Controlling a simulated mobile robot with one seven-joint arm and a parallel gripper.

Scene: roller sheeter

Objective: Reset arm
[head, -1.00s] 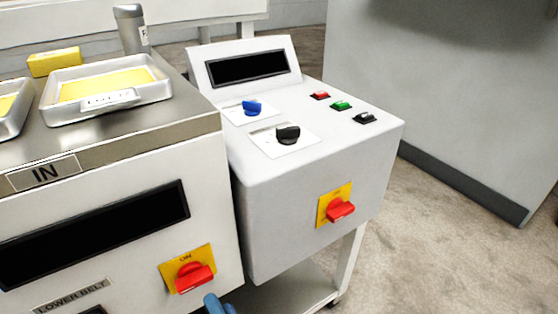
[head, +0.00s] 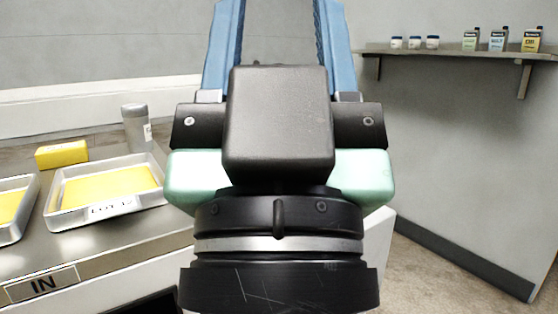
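My gripper (head: 278,35) fills the middle of the head view, raised close in front of the camera. Its two blue fingers point up and stand wide apart, with only the grey wall visible between them. Nothing shows between the fingers; the tips are cut off by the top of the picture. The gripper's black and pale green body hides the grey control box and its knobs; only a light edge of the box (head: 382,240) shows at the right.
At the left, a steel-topped machine (head: 110,243) marked IN carries metal trays (head: 112,212) of yellow sheet, a yellow block (head: 61,154) and a grey cylinder (head: 135,128). Floor at lower right is clear.

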